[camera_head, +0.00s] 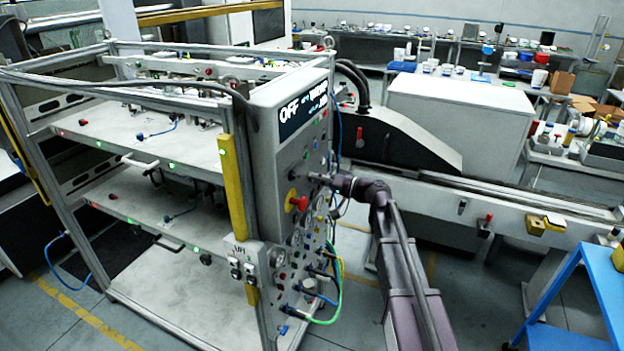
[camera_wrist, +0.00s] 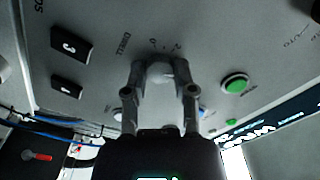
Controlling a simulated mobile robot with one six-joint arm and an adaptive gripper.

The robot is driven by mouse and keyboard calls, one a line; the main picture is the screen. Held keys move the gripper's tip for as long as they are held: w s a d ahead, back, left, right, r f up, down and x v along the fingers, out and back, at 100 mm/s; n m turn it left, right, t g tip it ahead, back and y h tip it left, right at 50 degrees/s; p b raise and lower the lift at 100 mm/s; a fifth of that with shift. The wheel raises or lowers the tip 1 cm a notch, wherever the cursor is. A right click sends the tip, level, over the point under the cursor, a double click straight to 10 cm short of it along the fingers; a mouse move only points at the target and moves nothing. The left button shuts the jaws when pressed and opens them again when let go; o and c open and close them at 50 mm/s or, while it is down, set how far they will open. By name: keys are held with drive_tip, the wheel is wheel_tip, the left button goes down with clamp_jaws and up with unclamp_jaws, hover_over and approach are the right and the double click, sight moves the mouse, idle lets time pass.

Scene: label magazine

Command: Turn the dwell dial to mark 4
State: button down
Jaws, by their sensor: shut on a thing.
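The dwell dial (camera_wrist: 160,74) is a pale round knob on the grey control panel, largely covered by my fingers in the wrist view. The word DWELL and small marks, seemingly 0 and 2, show by its rim. Other marks and the dial's pointer are hidden or too small to read. My gripper (camera_wrist: 159,70) is shut on the dial, one finger on each side. In the head view my gripper (camera_head: 320,178) meets the panel face (camera_head: 270,185) below the display; the dial is hidden there.
In the head view a red knob on yellow (camera_head: 297,201) sits just below my gripper. Cables (camera_head: 336,300) loop from the lower panel. A long rail bench (camera_head: 450,205) stands behind my arm.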

drive_tip(key=shift+w+d+n, duration=0.2)
drive_tip(key=shift+n, duration=0.2)
drive_tip(key=shift+c, duration=2.2)
unclamp_jaws()
drive_tip(key=shift+d, duration=0.15)
drive_tip(key=shift+s+a, duration=0.1)
drive_tip(key=shift+a, duration=0.1)
drive_tip(key=shift+d, duration=0.15)
drive_tip(key=v, duration=1.1)
drive_tip(key=shift+s+d, duration=0.2)
drive_tip(key=shift+d, duration=0.15)
